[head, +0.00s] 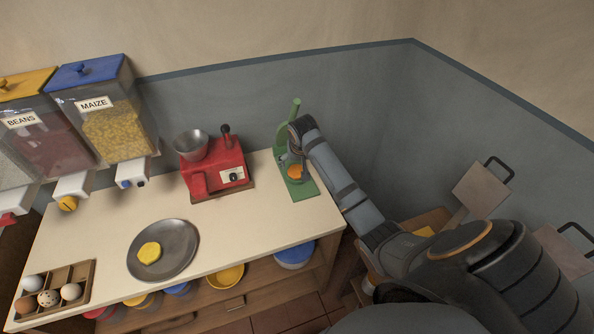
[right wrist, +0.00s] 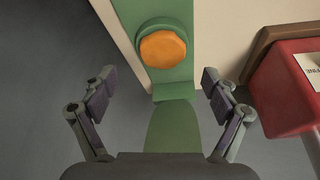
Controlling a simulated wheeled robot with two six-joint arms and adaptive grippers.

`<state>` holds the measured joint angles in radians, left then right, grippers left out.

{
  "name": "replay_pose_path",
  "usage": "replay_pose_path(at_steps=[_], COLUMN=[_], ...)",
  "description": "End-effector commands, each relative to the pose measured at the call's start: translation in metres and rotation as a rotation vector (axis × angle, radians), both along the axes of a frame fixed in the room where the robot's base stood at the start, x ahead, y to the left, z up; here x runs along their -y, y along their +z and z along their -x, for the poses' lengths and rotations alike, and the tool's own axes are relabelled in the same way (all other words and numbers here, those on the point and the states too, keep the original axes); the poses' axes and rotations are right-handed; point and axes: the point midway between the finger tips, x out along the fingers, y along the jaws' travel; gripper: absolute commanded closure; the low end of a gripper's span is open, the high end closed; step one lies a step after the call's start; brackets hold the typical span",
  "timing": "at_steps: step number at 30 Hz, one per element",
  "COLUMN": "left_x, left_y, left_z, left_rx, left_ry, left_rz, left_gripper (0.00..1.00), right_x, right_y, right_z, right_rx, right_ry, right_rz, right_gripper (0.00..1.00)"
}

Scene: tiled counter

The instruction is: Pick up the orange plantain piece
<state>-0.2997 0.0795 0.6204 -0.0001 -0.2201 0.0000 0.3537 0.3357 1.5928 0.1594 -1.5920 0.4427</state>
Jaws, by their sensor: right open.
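The orange plantain piece (head: 295,171) sits on the base of the green press (head: 296,106) at the back right of the counter. In the right wrist view the piece (right wrist: 162,49) is a round orange disc on a green seat, ahead of my fingers. My right gripper (right wrist: 157,85) is open and empty, its two fingers spread to either side of the press and short of the piece. In the head view my right arm hides part of the press and the gripper (head: 296,160). My left gripper is out of view.
A red machine (head: 217,165) with a metal bowl stands left of the press. A dark plate (head: 185,236) holds a yellow piece (head: 149,252). An egg tray (head: 62,273) is at front left, dispensers (head: 112,125) behind. The counter's front right is clear.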

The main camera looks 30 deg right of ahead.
Motion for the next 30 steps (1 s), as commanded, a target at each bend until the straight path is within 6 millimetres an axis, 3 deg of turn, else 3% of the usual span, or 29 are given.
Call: replay_pose_path(at_steps=[10,18,30], left_x=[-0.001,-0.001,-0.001], left_y=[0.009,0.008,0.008], left_z=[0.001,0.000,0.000], left_rx=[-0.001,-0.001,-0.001], left_ry=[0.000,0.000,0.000], left_rz=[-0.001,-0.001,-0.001], left_gripper=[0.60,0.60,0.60], right_x=[0.003,0.004,0.004], right_y=[-0.046,-0.050,-0.049], right_z=[-0.013,-0.015,-0.015], right_rx=[-0.003,-0.001,-0.001], right_ry=[0.000,0.001,0.001], right_rz=[-0.001,0.000,0.000], right_gripper=[0.13,0.13,0.67])
